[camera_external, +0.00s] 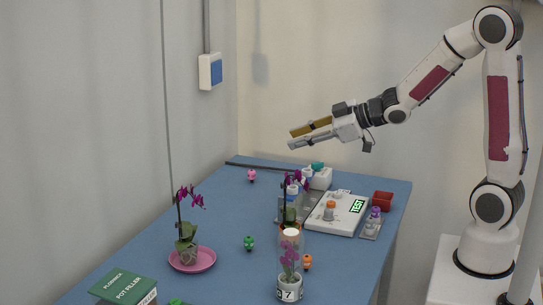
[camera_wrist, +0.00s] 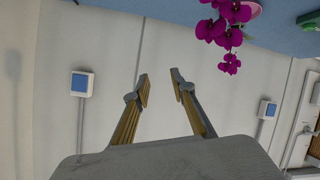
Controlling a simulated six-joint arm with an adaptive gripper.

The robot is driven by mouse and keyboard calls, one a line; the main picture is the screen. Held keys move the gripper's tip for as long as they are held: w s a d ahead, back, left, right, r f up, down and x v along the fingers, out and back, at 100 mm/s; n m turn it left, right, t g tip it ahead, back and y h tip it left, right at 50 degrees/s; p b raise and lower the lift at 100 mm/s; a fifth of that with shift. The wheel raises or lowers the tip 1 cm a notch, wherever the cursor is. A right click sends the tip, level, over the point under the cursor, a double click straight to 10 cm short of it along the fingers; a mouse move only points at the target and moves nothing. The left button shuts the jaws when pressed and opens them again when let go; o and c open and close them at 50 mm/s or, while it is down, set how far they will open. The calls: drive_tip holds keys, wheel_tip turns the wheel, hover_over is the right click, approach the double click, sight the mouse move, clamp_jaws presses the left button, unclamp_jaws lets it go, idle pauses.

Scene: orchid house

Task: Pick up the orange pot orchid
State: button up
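The orange pot orchid (camera_external: 290,212) stands upright on the blue table, with purple flowers and a small orange pot largely hidden behind a clear cylinder. My gripper (camera_external: 291,139) is high above the far part of the table, well apart from the orchid, with its fingers pointing left. The fingers are apart and nothing is between them. In the wrist view my gripper (camera_wrist: 160,76) is open and faces the wall. Purple orchid flowers (camera_wrist: 228,30) hang at the top of the wrist view; I cannot tell from it which plant they belong to.
Another orchid (camera_external: 187,230) stands on a pink saucer (camera_external: 207,264) at the left. The clear cylinder (camera_external: 291,255) labelled 7 encloses an orchid. A white scale (camera_external: 345,217), a green box (camera_external: 122,287), a red pot (camera_external: 383,199) and several small coloured items share the table (camera_external: 225,215).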

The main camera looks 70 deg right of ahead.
sight(284, 198)
drive_tip(key=s+a+f+n+y, duration=0.2)
drive_tip(key=a+f+y, duration=0.2)
drive_tip(key=f+y, duration=0.3)
drive_tip(key=shift+s+a+f+n+t+y, duration=0.15)
drive_tip(key=shift+s+a+n+t+y, duration=0.2)
drive_tip(key=shift+y, duration=1.65)
drive_tip(key=shift+f, duration=0.15)
wheel_tip(284, 198, down, 7)
drive_tip(key=shift+a, duration=0.1)
drive_tip(key=shift+x, duration=2.5)
clamp_jaws()
